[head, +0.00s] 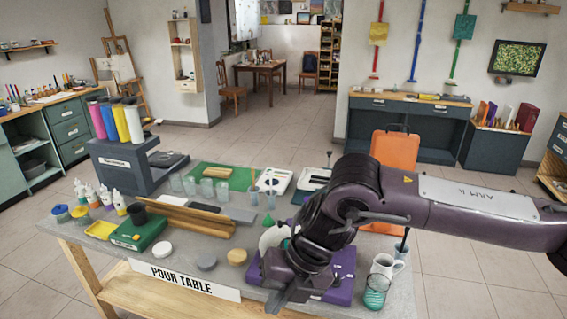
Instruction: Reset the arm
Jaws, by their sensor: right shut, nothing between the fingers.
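My right arm comes in from the right, bends over the table and points down. Its gripper (278,300) is low at the table's front edge, right of the "POUR TABLE" sign (184,279). It is shut and empty. The arm hides part of a purple box (341,284) and a white round thing (272,238) behind it. My left gripper is not in view.
Right of the arm stand a white mug (384,265) and a green-banded glass (376,291). Left are round discs (206,262), wooden strips (185,217), a green box (138,232), clear cups (207,187) and a grey block holding coloured bottles (120,165).

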